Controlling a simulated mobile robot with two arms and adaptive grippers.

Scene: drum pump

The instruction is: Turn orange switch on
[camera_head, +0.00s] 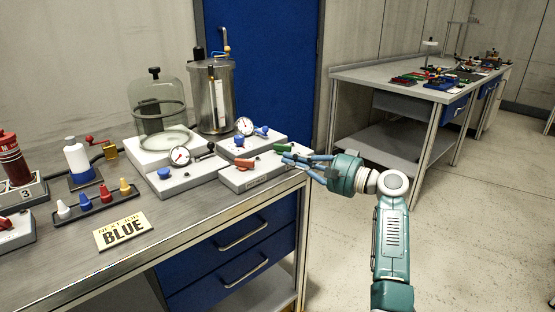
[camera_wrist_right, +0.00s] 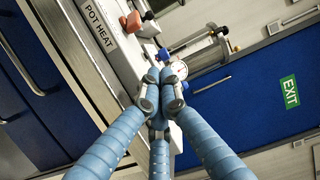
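The orange switch (camera_head: 244,163) sits on top of the white box at the table's right front corner. In the right wrist view, the orange switch (camera_wrist_right: 131,22) is near the top, beside a "POT HEAT" label (camera_wrist_right: 98,25). My right gripper (camera_head: 287,157) is at the box's right end, right of the orange switch and apart from it, close to a green handle (camera_head: 281,147). In the wrist view its blue fingers (camera_wrist_right: 163,76) come together with nothing seen between them. My left gripper is out of view.
White boxes with blue knobs, a gauge (camera_head: 180,156) and a black-ended lever stand left of the switch. Behind are a glass dome (camera_head: 158,105) and a metal pot (camera_head: 214,95). A "BLUE" card (camera_head: 122,231) lies at the front. Floor right of the table is clear.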

